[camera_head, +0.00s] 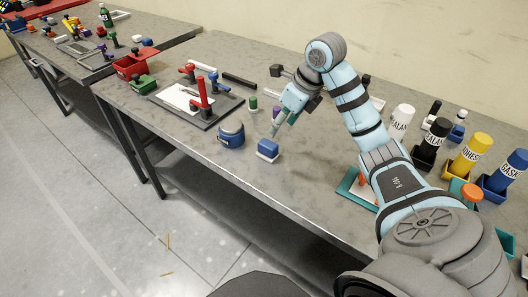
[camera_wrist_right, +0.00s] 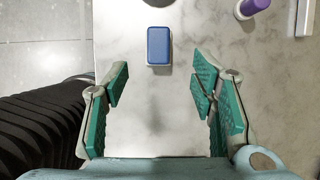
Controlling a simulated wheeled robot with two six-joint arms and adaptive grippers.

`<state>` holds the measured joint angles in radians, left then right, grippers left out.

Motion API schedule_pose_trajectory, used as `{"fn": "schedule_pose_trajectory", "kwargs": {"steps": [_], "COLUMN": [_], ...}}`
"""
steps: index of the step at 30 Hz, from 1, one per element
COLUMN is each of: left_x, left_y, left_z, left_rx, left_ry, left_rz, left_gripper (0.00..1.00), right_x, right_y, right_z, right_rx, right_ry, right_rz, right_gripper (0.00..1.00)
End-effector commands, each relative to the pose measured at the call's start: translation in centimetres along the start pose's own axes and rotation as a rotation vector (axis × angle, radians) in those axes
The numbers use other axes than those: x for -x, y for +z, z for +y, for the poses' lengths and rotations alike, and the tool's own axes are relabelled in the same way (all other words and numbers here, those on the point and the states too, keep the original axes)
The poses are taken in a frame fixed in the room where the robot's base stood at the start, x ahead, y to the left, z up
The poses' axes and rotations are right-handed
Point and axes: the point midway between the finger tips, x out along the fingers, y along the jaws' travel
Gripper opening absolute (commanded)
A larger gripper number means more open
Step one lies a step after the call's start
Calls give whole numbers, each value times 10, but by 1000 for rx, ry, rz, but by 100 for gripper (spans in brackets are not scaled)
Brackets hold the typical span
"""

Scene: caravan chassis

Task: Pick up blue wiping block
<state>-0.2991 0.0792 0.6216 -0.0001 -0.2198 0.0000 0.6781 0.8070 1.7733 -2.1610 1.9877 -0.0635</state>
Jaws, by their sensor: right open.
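The blue wiping block (camera_head: 268,147) with a white base sits on the grey table near its front edge. In the right wrist view the block (camera_wrist_right: 158,45) lies flat, upright in the picture, beyond the fingertips and roughly centred between them. My right gripper (camera_head: 277,122) is above the table, behind the block in the head view. In the wrist view the right gripper (camera_wrist_right: 161,82) has its green-padded fingers spread wide with nothing between them. It is apart from the block. My left gripper is in neither view.
A round blue container (camera_head: 231,135) stands left of the block, and green (camera_head: 253,103) and purple (camera_wrist_right: 253,6) pieces are near. A dark tray (camera_head: 225,105) with red parts lies further left. Several bottles, including a yellow one (camera_head: 470,154), stand right. Table before the block is clear.

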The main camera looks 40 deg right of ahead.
Motion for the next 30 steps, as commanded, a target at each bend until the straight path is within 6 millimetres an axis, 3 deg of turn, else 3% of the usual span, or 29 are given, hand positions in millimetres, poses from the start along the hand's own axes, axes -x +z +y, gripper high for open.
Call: {"fn": "schedule_pose_trajectory", "kwargs": {"steps": [4,15,23,30], "left_x": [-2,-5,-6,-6], "left_y": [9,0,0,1], "left_z": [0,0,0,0], "left_rx": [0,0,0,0], "left_ry": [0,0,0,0], "left_rz": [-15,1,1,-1], "left_gripper": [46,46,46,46], "right_x": [-39,-101,-111,-110], "right_y": [-4,-1,0,1], "right_z": [0,3,3,3], "right_rx": [-6,-4,-1,-1], "right_ry": [2,5,3,3], "right_rz": [4,2,0,0], "right_gripper": [52,52,52,16]}}
